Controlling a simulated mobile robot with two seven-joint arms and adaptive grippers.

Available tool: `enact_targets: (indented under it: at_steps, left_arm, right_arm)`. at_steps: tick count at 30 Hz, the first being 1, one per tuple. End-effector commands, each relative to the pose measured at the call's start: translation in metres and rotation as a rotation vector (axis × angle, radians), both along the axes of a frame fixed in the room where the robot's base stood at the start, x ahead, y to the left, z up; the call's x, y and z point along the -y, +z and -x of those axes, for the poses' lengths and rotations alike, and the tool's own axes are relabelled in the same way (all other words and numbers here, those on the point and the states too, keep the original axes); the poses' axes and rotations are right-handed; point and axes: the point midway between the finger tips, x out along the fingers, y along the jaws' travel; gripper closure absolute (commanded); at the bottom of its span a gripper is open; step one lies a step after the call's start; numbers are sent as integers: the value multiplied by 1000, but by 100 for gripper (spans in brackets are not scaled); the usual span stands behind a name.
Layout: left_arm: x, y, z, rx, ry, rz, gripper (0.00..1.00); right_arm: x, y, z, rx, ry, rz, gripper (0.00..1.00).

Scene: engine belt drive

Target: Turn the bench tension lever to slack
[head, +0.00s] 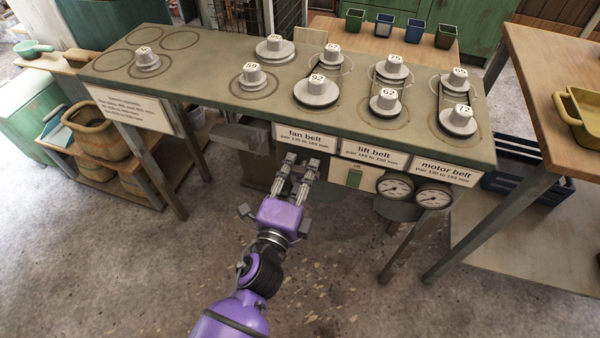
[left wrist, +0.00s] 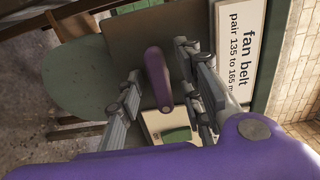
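My left gripper (head: 298,160) reaches up to the front of the green bench (head: 215,88), just below the fan belt sign (head: 305,136). In the left wrist view its two grey fingers (left wrist: 162,88) are spread apart. A purple rounded bar (left wrist: 157,75) shows between them, with visible gaps on both sides; it appears to be the tension lever's handle. I cannot tell the lever's setting, and I cannot make it out in the head view, where the fingers cover that area. My right gripper is not in view.
A box with a green switch (head: 354,178) and two gauges (head: 395,186) hang under the bench front, right of the gripper. Numbered pulleys (head: 316,92) stand on top. A wooden table (head: 520,60) stands at right. The floor in front is clear.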

Motion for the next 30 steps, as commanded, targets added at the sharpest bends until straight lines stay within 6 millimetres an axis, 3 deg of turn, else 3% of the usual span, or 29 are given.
enact_targets:
  at_steps: [8,16,30]
  left_arm:
    - [0,0,-2,-1,0,1,66]
    - [0,0,-2,-1,1,1,100]
    - [0,1,-2,-25,1,81,100]
  right_arm:
    - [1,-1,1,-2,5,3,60]
    - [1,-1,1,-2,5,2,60]
    - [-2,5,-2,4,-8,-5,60]
